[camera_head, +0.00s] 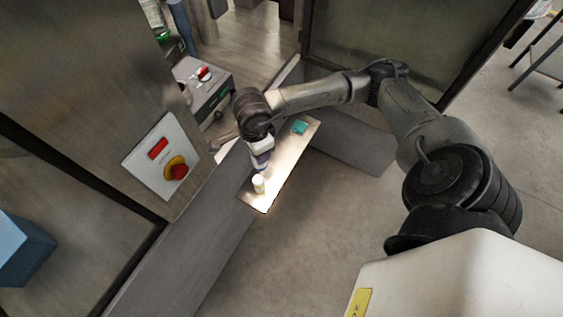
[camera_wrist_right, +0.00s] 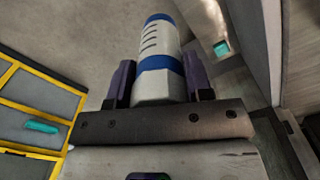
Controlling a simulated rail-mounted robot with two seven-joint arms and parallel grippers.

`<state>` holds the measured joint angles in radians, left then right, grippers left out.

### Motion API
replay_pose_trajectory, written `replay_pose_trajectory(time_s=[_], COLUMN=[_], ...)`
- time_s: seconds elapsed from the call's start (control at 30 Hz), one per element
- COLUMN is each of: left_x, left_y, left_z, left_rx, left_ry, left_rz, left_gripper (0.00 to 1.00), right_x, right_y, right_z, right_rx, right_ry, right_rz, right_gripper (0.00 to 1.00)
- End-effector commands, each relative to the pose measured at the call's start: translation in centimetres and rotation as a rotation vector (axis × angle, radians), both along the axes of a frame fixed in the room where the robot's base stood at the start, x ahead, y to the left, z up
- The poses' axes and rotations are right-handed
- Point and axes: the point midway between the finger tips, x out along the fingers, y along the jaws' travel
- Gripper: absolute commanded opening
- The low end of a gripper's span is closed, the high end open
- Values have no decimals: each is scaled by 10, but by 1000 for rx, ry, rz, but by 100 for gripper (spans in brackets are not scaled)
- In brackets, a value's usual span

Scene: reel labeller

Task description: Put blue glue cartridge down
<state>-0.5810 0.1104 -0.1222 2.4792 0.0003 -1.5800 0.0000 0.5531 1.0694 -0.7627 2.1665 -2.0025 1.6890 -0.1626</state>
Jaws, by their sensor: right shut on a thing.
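The blue glue cartridge (camera_wrist_right: 158,62), a white cylinder with blue bands and dark slanted marks, is between the two dark purple fingers of my right gripper (camera_wrist_right: 158,82) in the right wrist view. The gripper is shut on it. In the head view my right gripper (camera_head: 262,163) reaches down over the near part of a narrow metal shelf (camera_head: 284,158). A small cream piece (camera_head: 258,184) shows just below the fingers; I cannot tell whether it is part of the cartridge or separate, or whether the cartridge touches the shelf. My left gripper is not in view.
A teal block (camera_head: 300,127) lies at the shelf's far end. A panel with a red and yellow stop button (camera_head: 176,168) is on the cabinet at left. A grey control box (camera_head: 205,85) stands behind the arm. The shelf's middle is bare.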

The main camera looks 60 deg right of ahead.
Motion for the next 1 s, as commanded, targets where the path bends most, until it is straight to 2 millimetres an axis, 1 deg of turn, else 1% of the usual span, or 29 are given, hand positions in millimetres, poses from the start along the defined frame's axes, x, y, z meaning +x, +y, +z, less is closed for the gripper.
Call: replay_pose_trajectory(time_s=[0.03,0.1,0.27,0.3,0.5,0.6,0.7,0.8,0.9,1.0], left_x=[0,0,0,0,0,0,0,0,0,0], left_y=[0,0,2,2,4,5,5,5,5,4], left_z=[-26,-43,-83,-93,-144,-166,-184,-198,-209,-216], left_rx=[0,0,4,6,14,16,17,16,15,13], left_ry=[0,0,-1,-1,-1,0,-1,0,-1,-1], left_rz=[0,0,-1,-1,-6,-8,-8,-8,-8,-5], left_gripper=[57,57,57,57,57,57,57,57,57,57], right_x=[-6,-10,-23,-26,-42,-48,-51,-53,-53,-53], right_y=[-15,-34,-79,-90,-146,-170,-189,-203,-213,-220], right_z=[-35,-61,-117,-130,-191,-214,-232,-246,-255,-262], right_rx=[-5,-6,-9,-9,-11,-10,-8,-7,-3,-3], right_ry=[7,7,3,1,-3,-5,-5,-5,-5,-6], right_rz=[-156,-378,-887,-1013,-1627,-1896,-2124,-2305,-2443,-2546], right_gripper=[18,18,18,18,18,18,18,18,18,18])
